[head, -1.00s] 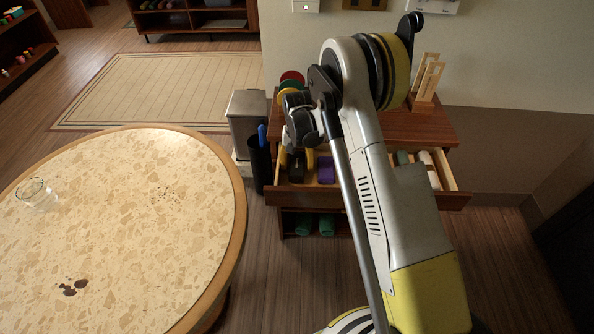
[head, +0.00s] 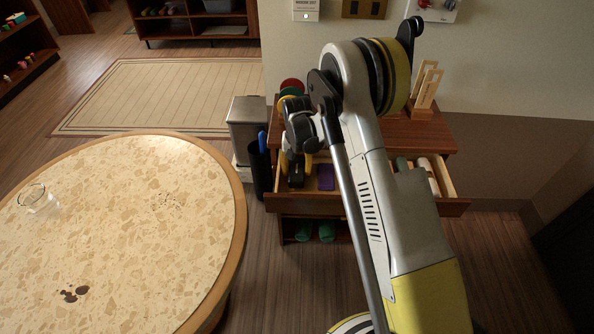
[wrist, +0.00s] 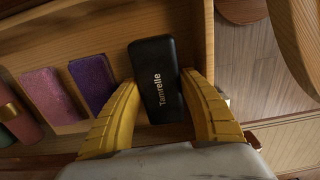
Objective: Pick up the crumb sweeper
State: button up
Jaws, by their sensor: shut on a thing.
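The crumb sweeper appears to be the black oblong case with gold lettering (wrist: 158,82), in the open drawer (wrist: 110,28). My gripper (wrist: 156,103) has its two yellow fingers on either side of the case, shut on it near its middle. In the head view the dark case (head: 296,179) shows at the drawer's left end, below my gripper (head: 297,166). I cannot tell whether the case still rests on the drawer floor.
A purple block (wrist: 91,82) lies left of the case, then a pink block (wrist: 51,96) and a green and red item (wrist: 16,122). A dark bin with a blue item (head: 260,170) stands left of the drawer. A round table (head: 120,220) fills the left foreground.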

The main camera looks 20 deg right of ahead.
aim_at(297, 169)
jog(key=r+p, duration=0.1)
jog(key=r, duration=0.4)
jog(key=r+p, duration=0.2)
jog(key=r, duration=0.3)
jog(key=shift+s+r, duration=0.2)
jog(key=shift+r, duration=0.15)
jog(key=s+a+p, duration=0.1)
jog(key=s+a, duration=0.2)
jog(key=s, duration=0.6)
jog(key=s+a+p, duration=0.2)
jog(key=s+a, duration=0.1)
jog(key=s, duration=0.6)
jog(key=shift+s+f, duration=0.15)
jog(key=shift+f, duration=0.1)
jog(key=o, duration=0.3)
jog(key=shift+c, duration=0.5)
